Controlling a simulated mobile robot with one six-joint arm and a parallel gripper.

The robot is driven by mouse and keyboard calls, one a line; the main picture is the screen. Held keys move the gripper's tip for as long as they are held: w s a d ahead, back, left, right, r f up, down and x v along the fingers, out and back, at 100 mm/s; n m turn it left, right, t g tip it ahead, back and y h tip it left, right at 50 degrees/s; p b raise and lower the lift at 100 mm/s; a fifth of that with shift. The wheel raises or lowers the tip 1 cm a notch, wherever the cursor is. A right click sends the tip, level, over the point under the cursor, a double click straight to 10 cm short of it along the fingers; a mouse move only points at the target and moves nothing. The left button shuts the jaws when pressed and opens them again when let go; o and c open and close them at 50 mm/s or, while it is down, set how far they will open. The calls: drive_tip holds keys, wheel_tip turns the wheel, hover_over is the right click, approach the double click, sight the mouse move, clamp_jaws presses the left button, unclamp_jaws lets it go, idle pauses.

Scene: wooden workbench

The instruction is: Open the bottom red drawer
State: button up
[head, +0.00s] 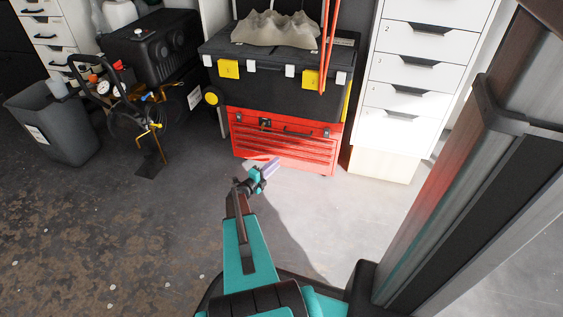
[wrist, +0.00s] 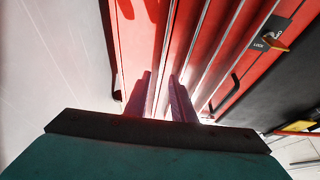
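The red tool chest (head: 290,128) stands on the floor under a black toolbox, with several narrow drawers across its front. All its drawers look closed. The bottom red drawer (head: 300,165) is the lowest band, just above the floor. In the wrist view the chest is turned sideways, and the bottom drawer (wrist: 139,40) is the band nearest the floor at left. My gripper (head: 272,163) is low in front of the chest's lower left part. In the wrist view its two fingers (wrist: 160,78) are apart, with red and pale drawer-front surface showing between them. Whether they touch the front cannot be told.
The black toolbox (head: 280,90) with yellow latches sits on the chest. White drawer cabinets (head: 405,100) stand close at right. A compressor with hoses (head: 125,95) and a grey bin (head: 50,125) are at left. The floor (head: 185,235) before the chest is clear.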

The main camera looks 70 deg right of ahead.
sight(287, 154)
drive_tip(key=b+x, duration=0.1)
drive_tip(key=x, duration=0.2)
drive_tip(key=shift+s+d+f, duration=0.1)
drive_tip(key=shift+d+f, duration=0.05)
drive_tip(key=shift+d, duration=0.25)
drive_tip(key=shift+b+x, duration=0.4)
drive_tip(key=shift+x, duration=0.4)
drive_tip(key=shift+c, duration=0.5)
clamp_jaws()
drive_tip(key=shift+a, duration=0.1)
